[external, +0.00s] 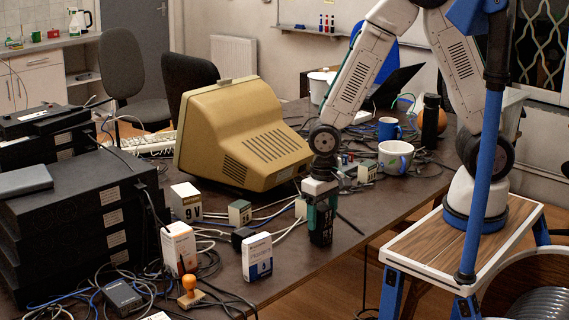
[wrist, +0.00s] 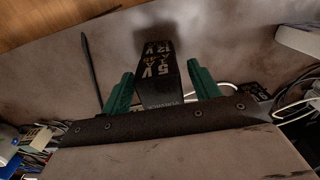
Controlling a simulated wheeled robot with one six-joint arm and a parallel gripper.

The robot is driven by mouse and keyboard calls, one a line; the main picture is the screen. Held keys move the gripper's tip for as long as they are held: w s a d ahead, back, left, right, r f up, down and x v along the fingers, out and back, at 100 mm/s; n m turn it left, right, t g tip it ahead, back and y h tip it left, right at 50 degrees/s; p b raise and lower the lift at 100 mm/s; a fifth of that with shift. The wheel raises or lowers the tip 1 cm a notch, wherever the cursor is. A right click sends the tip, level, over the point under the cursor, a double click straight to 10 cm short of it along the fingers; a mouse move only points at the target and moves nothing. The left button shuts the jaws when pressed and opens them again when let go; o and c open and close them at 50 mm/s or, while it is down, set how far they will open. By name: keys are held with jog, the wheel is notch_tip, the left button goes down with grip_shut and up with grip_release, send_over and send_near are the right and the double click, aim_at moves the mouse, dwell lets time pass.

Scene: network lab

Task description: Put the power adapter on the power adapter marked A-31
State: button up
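My gripper (external: 321,228) points down over the front part of the table, near its edge. The adapter shows as a dark body between the fingers in the external view. Other adapter-like blocks lie on the table: a black one (external: 243,237), a pale one with a dark face (external: 240,213), and another pale one (external: 367,173) further back. No A-31 marking is readable.
A beige monitor (external: 235,135) stands behind my gripper. A 9V box (external: 187,202), two small cartons (external: 180,246) (external: 257,258) and an orange stamp (external: 190,289) stand left, among loose cables. Black equipment (external: 85,225) is stacked far left. Mugs (external: 395,157) stand at back right.

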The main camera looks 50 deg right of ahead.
aim_at(323, 207)
notch_tip(323, 207, up, 12)
jog(key=shift+r, duration=0.15)
dwell(0.4)
jog(key=s+d+r, duration=0.1)
jog(key=d+r, duration=0.4)
jog(key=d, duration=0.3)
jog(key=s+d+r, duration=0.2)
jog(key=d+r, duration=0.3)
jog(key=d, duration=0.2)
jog(key=s+d+r+t, duration=0.1)
jog(key=s+d+r, duration=0.3)
jog(key=s+d, duration=0.5)
jog(key=shift+s+d, duration=0.25)
jog(key=shift+d, duration=0.35)
